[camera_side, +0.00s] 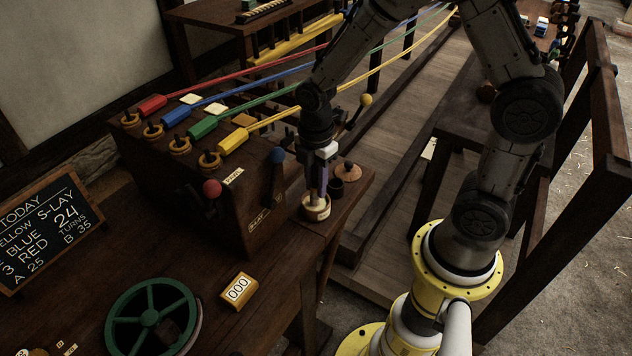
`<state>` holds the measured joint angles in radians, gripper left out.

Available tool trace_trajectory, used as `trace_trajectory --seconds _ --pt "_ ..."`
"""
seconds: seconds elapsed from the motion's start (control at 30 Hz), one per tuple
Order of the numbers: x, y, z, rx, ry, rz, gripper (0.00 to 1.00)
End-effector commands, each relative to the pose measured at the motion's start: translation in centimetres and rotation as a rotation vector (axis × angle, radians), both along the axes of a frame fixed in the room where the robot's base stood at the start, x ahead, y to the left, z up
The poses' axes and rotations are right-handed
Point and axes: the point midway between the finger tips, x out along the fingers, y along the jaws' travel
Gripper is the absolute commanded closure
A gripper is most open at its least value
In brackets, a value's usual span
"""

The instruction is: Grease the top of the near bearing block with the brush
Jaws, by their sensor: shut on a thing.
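My gripper (320,168) points down at the table's right end, beside the dark geared box (283,222). It is shut on a slim upright thing that I take to be the brush (318,192). The brush's lower end is in or just over a small pale round pot (316,208), so its bristles are hidden. The near bearing block cannot be told for certain; wooden round fittings (210,160) line the box's top left edge, one by each coloured strand.
A dark cup (337,187) and a wooden-topped lidded thing (347,170) stand close behind the pot. A green wheel (152,318), counter (239,290) and chalkboard (45,228) are at the front left.

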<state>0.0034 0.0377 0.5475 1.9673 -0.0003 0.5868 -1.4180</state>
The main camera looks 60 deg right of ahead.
Motion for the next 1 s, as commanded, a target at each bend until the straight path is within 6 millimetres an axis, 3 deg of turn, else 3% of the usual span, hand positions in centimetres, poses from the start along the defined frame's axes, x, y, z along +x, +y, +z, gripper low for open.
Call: trace_trajectory --seconds 0.33,1.0 --pt "-0.1 0.0 0.1 0.0 0.004 0.0 1.0" --pt "0.0 0.0 5.1 0.0 -0.001 0.0 1.0"
